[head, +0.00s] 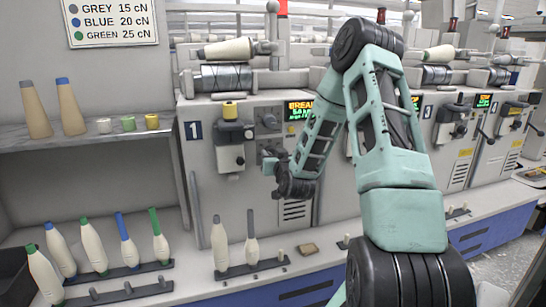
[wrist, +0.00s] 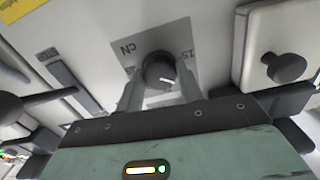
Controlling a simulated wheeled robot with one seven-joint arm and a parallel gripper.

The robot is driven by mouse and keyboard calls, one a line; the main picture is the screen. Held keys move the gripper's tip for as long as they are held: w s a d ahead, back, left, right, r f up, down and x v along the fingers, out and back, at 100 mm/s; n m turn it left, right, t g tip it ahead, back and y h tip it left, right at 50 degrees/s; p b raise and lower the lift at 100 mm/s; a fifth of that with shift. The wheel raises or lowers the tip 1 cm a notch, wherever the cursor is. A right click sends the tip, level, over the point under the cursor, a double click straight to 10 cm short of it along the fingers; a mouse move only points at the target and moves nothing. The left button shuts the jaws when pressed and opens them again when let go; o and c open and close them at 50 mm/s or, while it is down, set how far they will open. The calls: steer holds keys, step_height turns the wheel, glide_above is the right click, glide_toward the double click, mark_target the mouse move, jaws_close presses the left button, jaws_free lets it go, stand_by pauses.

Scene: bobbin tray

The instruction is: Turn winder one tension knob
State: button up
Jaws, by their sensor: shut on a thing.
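Winder one (head: 205,150), marked with a blue "1" plate, stands left of my arm in the head view. Its dark round tension knob (wrist: 160,72) sits on a grey dial plate (wrist: 135,35) in the wrist view. A short white mark on the knob points right in that picture. "15" and "cN" are legible on the plate; other lettering is partly hidden. My gripper (wrist: 159,88) is shut on the knob, one finger on each side. In the head view my gripper (head: 271,163) reaches the winder's front panel, and it hides most of the knob.
A sign (head: 112,22) lists grey 15 cN, blue 20 cN, green 25 cN. A pale block with a round black knob (wrist: 287,68) is close on the right in the wrist view. Bobbins (head: 220,245) stand below.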

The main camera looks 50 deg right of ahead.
steer(key=n+b, duration=0.5)
steer(key=n, duration=0.4)
steer(key=shift+f, duration=0.15)
stand_by(0.4)
steer(key=o, duration=1)
